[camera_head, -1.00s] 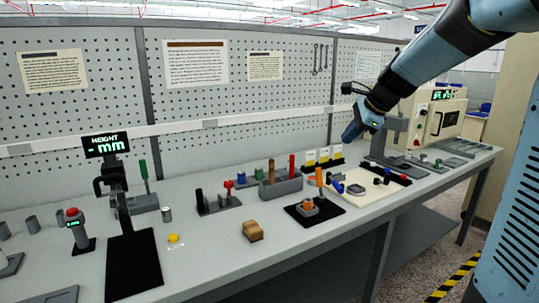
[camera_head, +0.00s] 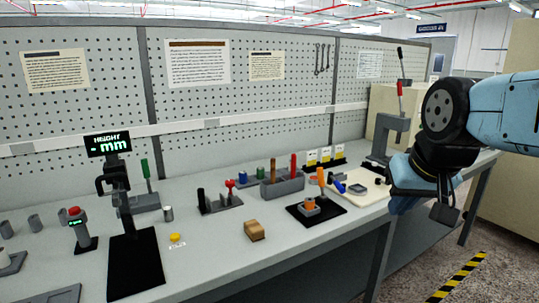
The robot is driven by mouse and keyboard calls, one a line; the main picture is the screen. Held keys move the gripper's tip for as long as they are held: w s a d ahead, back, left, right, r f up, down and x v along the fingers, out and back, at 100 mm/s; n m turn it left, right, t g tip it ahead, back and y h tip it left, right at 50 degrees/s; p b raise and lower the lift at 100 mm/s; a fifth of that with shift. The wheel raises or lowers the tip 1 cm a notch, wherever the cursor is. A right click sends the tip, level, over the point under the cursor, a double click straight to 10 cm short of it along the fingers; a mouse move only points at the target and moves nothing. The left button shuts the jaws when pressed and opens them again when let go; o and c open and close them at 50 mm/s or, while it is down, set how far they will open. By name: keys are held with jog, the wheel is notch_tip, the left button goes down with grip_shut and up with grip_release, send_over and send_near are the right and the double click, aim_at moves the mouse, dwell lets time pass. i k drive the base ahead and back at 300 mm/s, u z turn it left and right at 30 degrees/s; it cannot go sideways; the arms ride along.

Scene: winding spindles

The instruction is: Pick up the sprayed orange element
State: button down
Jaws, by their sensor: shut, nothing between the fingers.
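The orange element (camera_head: 309,204) is a small orange piece seated in a grey holder on a black mat (camera_head: 330,213), near the front of the bench. An orange-handled tool (camera_head: 320,178) stands upright just behind it. My gripper (camera_head: 396,207) is at the right, near the front edge of the bench, well to the right of the orange element and apart from it. It points down and is shut and empty. Its fingertips are small and partly hidden by my wrist.
A cream board (camera_head: 357,198) with small parts lies right of the black mat. A tan block (camera_head: 254,231) sits left of it. A grey rack with red and brown handles (camera_head: 281,187) stands behind. A lever press (camera_head: 386,140) stands behind my arm.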

aim_at(309, 202)
jog(key=k, duration=1.3)
jog(key=u, duration=0.35)
jog(key=i, duration=0.65)
jog(key=u, duration=0.7)
jog(key=i, duration=0.9)
jog(key=z, duration=0.2)
